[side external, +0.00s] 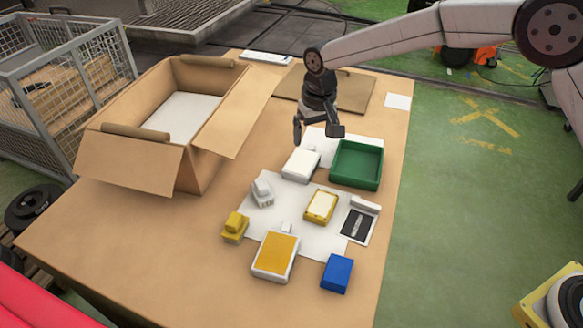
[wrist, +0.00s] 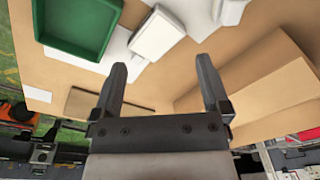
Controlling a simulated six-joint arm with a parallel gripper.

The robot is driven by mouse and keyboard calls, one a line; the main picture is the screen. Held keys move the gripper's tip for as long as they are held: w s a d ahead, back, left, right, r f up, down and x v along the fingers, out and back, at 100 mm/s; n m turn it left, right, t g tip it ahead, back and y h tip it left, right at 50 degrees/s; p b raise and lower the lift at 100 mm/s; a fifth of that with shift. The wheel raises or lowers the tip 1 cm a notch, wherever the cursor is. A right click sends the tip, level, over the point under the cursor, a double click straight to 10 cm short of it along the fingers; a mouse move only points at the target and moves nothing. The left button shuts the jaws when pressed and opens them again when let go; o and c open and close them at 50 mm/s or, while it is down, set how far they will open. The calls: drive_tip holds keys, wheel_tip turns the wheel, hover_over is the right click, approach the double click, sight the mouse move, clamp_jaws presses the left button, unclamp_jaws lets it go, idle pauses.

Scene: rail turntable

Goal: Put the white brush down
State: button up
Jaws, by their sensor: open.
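The white brush (side external: 262,191) stands on the white sheet in the middle of the table, between the white box and the yellow brush. A white piece at the top edge of the wrist view (wrist: 231,10) seems to be this brush, partly cut off. My gripper (side external: 317,132) is open, with nothing between its fingers. It hangs above the table, behind the white brush and close to the white box. In the wrist view, both fingers of my gripper (wrist: 161,67) are spread apart and empty.
The white box (side external: 300,164) and a green tray (side external: 332,178) lie near my gripper. A yellow brush (side external: 235,227), an orange-topped pad (side external: 275,254), a yellow box (side external: 321,206) and a blue block (side external: 337,273) stand in front. An open cardboard box (side external: 130,164) fills the left. The front left table is clear.

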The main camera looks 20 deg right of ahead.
drive_tip(key=s+d, duration=0.9)
drive_tip(key=s, duration=0.3)
drive_tip(key=s+d+t, duration=0.1)
drive_tip(key=s+d, duration=0.8)
drive_tip(key=s, duration=0.4)
drive_tip(key=shift+s+d+f+t, duration=0.25)
drive_tip(key=shift+t, duration=0.05)
